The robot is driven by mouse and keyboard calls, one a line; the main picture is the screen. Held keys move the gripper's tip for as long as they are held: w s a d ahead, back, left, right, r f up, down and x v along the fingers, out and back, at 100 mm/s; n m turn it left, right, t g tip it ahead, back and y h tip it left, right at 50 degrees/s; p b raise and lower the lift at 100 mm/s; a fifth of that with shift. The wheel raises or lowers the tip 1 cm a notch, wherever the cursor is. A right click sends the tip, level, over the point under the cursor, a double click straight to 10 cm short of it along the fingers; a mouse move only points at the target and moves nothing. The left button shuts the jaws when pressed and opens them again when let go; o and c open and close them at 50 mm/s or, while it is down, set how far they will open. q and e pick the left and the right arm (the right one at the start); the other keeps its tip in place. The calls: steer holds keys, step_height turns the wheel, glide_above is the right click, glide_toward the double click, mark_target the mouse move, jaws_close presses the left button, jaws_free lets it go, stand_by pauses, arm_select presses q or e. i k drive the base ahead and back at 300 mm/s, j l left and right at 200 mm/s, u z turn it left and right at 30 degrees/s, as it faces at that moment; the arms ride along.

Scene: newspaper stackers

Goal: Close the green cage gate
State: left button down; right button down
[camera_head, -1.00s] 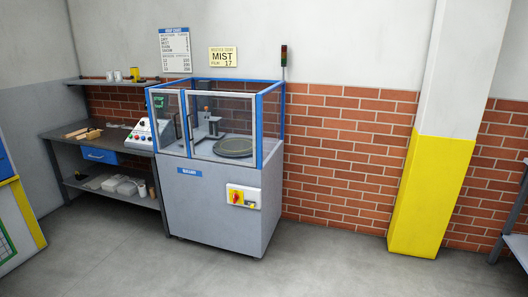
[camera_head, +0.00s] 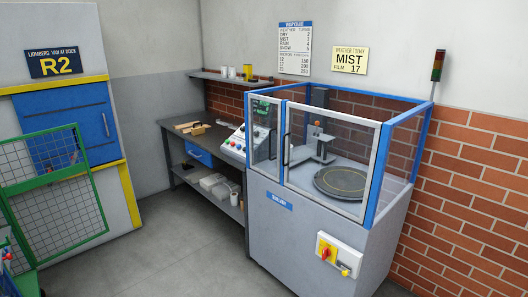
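The green cage gate (camera_head: 58,196) is a green-framed wire mesh panel at the left edge of the head view. It stands in front of the blue dock door, and its hinge side runs toward the left picture edge. Part of a green cage frame (camera_head: 16,252) shows at the bottom left; the rest of the cage is cut off. From this view I cannot tell how far open the gate stands. Neither of my grippers is in view.
A blue dock door (camera_head: 68,122) in a yellow frame, under an R2 sign (camera_head: 53,61), is behind the gate. A blue-framed wrapping machine (camera_head: 320,235) stands at centre right. A workbench (camera_head: 200,150) is beside it. Grey floor (camera_head: 175,255) between gate and machine is clear.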

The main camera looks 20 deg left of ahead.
mark_target(25, 186)
steer(key=i+j+u, duration=0.25)
steer(key=i+u, duration=1.35)
steer(key=i, duration=0.4)
steer(key=i+u, duration=0.15)
steer(key=i, duration=0.4)
steer(key=i+l+u, duration=0.15)
steer(key=i, duration=0.4)
steer(key=i+l+u, duration=0.15)
steer(key=i, duration=0.4)
